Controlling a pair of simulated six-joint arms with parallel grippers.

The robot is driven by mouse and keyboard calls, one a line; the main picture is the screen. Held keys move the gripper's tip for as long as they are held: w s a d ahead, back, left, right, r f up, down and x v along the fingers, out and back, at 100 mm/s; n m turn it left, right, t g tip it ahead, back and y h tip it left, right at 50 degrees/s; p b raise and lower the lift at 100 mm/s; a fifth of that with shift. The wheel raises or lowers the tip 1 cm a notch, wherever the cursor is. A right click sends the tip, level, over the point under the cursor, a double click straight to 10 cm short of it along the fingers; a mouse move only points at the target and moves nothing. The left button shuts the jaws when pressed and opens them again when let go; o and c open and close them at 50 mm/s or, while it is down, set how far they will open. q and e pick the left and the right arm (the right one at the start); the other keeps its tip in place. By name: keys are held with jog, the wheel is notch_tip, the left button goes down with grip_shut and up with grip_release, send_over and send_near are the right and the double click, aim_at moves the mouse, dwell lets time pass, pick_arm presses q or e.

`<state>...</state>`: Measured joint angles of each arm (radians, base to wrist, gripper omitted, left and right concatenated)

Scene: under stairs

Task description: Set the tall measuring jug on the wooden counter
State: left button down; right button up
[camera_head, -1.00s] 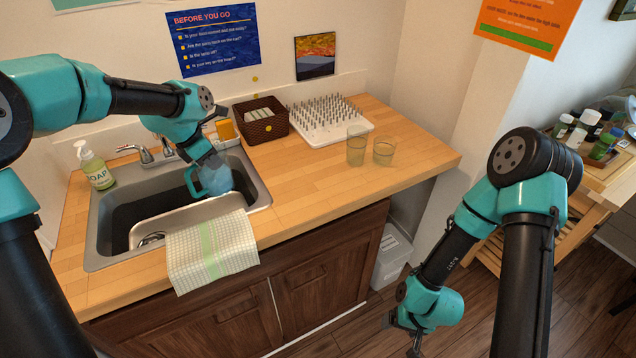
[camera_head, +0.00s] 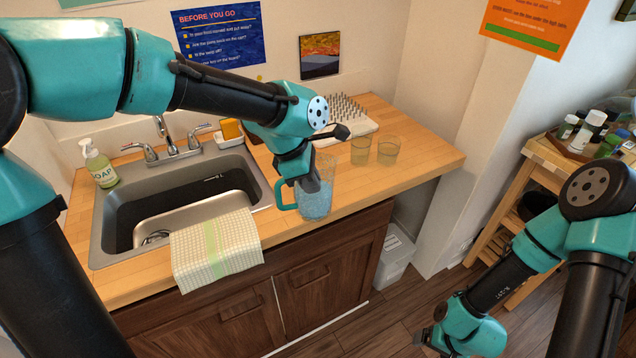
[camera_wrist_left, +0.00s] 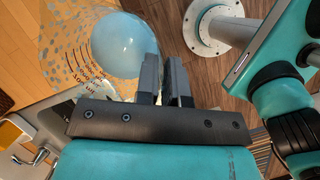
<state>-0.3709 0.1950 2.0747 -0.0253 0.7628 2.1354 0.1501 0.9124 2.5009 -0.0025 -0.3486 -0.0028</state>
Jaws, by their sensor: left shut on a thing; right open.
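The tall measuring jug (camera_head: 316,203) is clear and bluish, with a teal handle on its left side. It looks roughly upright in the head view, overlapping the front edge of the wooden counter (camera_head: 425,162); I cannot tell its height above it. My left gripper (camera_head: 312,184) is shut on the jug near its upper part and hides some of it. In the left wrist view the printed jug wall (camera_wrist_left: 75,55) and a light blue round patch lie beside the fingers (camera_wrist_left: 165,78). My right gripper (camera_head: 424,340) is open and empty, low in front of the cabinet.
Two clear glasses (camera_head: 361,151) (camera_head: 388,150) stand right of the jug. A white pegged rack (camera_head: 362,124) is behind my left wrist. The sink (camera_head: 110,205), soap bottle (camera_head: 98,165) and checked towel (camera_head: 215,250) are left. Bare counter lies right and in front of the glasses.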

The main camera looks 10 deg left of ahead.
pick_arm(q)
jog(key=shift+w, duration=0.1)
jog(key=w+a+f, duration=0.1)
jog(key=w+a, duration=0.3)
jog(key=w, duration=1)
jog(key=shift+w+a+f, duration=0.2)
jog(key=shift+w+a+f, duration=0.1)
jog(key=shift+w+f, duration=0.1)
jog(key=shift+f, duration=0.7)
jog(key=shift+w+f, duration=0.2)
jog(key=shift+f, duration=0.8)
